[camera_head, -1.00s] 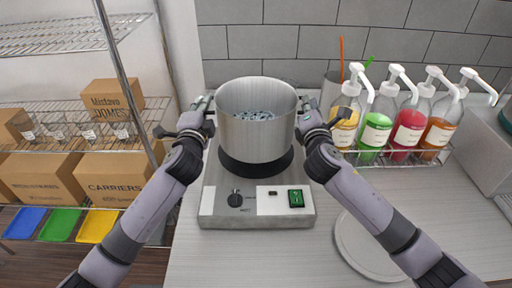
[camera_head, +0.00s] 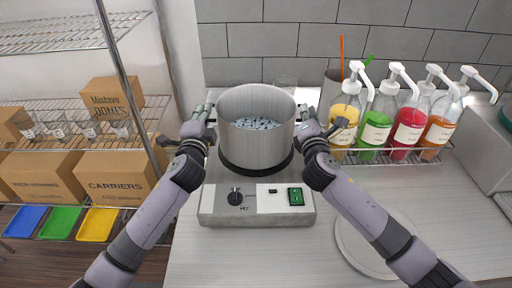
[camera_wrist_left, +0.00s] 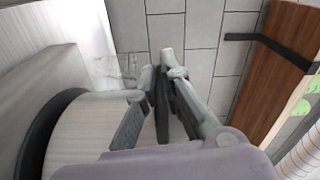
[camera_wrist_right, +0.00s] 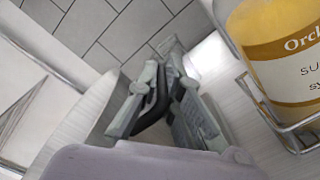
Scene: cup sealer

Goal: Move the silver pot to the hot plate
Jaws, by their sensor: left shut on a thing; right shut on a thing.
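The silver pot (camera_head: 256,140) holds pale blue-grey pieces and sits upright over the black round plate of the hot plate (camera_head: 218,205). Whether its base touches the plate is hard to tell. My left gripper (camera_head: 203,116) is shut on the pot's left handle, and my right gripper (camera_head: 306,116) is shut on its right handle. The left wrist view shows the left fingers (camera_wrist_left: 160,90) closed on a dark handle beside the pot wall. The right wrist view shows the right fingers (camera_wrist_right: 160,95) closed on the other dark handle.
A wire rack of pump bottles (camera_head: 375,133) stands close to the right of my right gripper. A round pale disc (camera_head: 372,243) lies on the counter at front right. A clear glass (camera_head: 285,83) is behind the pot. A shelf with boxes (camera_head: 112,180) is at left.

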